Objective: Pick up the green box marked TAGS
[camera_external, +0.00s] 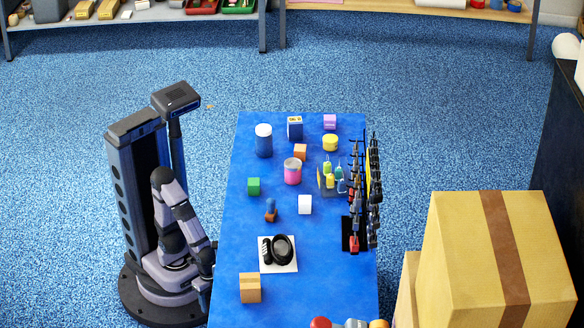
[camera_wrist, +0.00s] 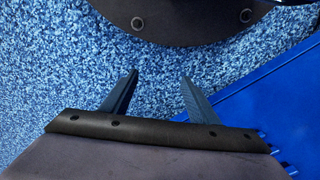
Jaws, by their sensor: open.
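A small green box (camera_external: 254,186) stands on the blue table (camera_external: 240,225), near its left edge and about halfway along. Any marking on it is too small to read. My gripper (camera_wrist: 160,77) is open and empty in the wrist view, its two dark fingers apart over the blue carpet. In the external view my gripper (camera_external: 204,292) hangs low beside the table's left edge, well nearer the camera than the green box and partly hidden by my arm. The green box is not in the wrist view.
On the table, a tan box (camera_external: 250,288) stands near the front left and a white box (camera_external: 305,204) near the middle. A tool rack (camera_external: 365,190) lines the right edge.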

